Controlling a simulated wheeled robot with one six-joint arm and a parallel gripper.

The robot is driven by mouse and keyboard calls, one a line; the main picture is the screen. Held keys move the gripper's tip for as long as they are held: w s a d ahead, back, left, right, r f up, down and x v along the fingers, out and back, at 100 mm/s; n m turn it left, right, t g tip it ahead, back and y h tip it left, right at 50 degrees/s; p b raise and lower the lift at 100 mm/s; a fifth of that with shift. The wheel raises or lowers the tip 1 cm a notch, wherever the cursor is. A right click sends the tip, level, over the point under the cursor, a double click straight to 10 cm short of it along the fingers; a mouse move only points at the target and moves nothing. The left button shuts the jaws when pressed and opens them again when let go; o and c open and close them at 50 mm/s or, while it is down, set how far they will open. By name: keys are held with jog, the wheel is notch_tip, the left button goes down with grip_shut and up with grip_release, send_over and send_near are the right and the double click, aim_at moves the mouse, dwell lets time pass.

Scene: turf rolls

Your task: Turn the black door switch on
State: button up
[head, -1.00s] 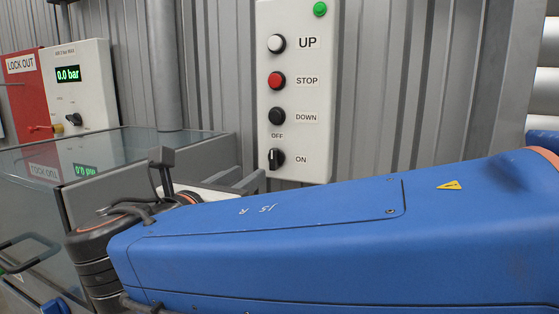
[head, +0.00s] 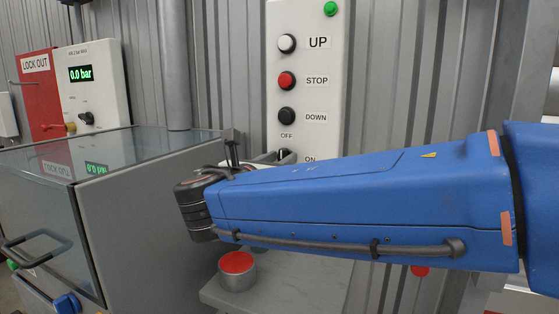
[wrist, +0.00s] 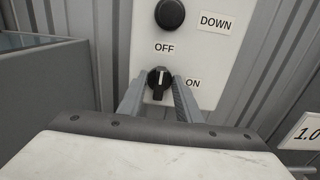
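The black door switch (wrist: 159,83) is a round knob with a raised handle on a white panel (wrist: 215,75). Its white mark points up towards the OFF label; ON is printed to its right. In the head view the switch (head: 284,154) is partly hidden by my arm. My gripper (wrist: 160,88) is open, with one grey finger on each side of the knob in the wrist view. I see gaps between fingers and handle; I cannot tell how far the tips stand from the panel.
Above the switch are the black DOWN button (head: 287,116), red STOP button (head: 286,80) and white UP button (head: 287,44). A glass-topped cabinet (head: 150,190) stands left. A red-topped round button (head: 237,264) sits below my arm. A lockout panel (head: 92,85) is further left.

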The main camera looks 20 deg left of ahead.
grip_shut()
jog(key=shift+m, duration=0.5)
jog(key=shift+d+f+m, duration=0.1)
jog(key=shift+m, duration=2.7)
jog(key=shift+d+f+m, duration=0.1)
jog(key=shift+f+m, duration=0.05)
jog(key=shift+m, duration=2.65)
jog(key=shift+d+f+m, duration=0.1)
jog(key=shift+m, duration=2.7)
